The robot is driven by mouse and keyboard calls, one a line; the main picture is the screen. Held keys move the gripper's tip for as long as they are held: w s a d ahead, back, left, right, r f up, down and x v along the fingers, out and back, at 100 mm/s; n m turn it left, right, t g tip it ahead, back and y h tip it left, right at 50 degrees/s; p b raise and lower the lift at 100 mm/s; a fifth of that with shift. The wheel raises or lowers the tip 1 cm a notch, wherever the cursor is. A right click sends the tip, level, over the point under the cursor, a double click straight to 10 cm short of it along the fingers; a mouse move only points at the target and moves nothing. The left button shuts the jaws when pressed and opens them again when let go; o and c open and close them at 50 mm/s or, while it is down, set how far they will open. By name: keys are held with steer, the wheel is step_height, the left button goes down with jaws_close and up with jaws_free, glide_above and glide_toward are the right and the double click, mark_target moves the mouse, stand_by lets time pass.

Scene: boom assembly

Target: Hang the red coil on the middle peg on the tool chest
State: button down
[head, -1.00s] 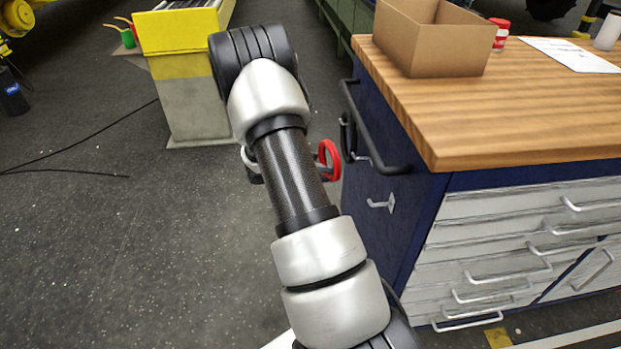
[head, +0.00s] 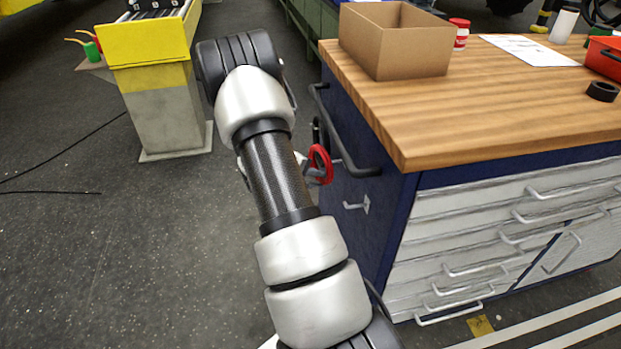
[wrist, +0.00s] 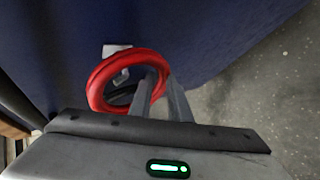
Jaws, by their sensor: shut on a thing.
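The red coil (head: 320,164) is a ring held upright close to the side of the blue tool chest (head: 345,240). My gripper is mostly hidden behind my arm in the head view. In the wrist view its fingers (wrist: 160,88) are shut on the right side of the red coil (wrist: 98,82). A pale peg plate (wrist: 116,49) on the chest shows just beyond the coil's top edge, and part of a peg shows through the ring. I cannot tell whether the coil is around it. A bare peg (head: 357,205) shows nearer me. The middle peg is not clear in the head view.
A black handle bar (head: 343,145) runs along the chest's side near the coil. A dark looped thing (head: 318,131) is behind it. A cardboard box (head: 397,45) stands on the wooden top (head: 480,100). Open floor (head: 110,250) lies to the left.

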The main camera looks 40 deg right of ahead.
steer(key=shift+s+d+f, duration=0.1)
steer(key=shift+s+d, duration=0.4)
steer(key=shift+d, duration=0.4)
steer(key=shift+s+d+f, duration=0.1)
steer(key=shift+s+d, duration=0.4)
steer(key=shift+d, duration=0.4)
steer(key=b, duration=0.1)
steer(key=f+b, duration=0.1)
steer(key=d+f+b, duration=0.1)
steer(key=shift+s, duration=0.25)
steer(key=shift+f+b, duration=0.2)
steer(key=shift+b, duration=0.4)
steer(key=c, duration=1.6)
jaws_free()
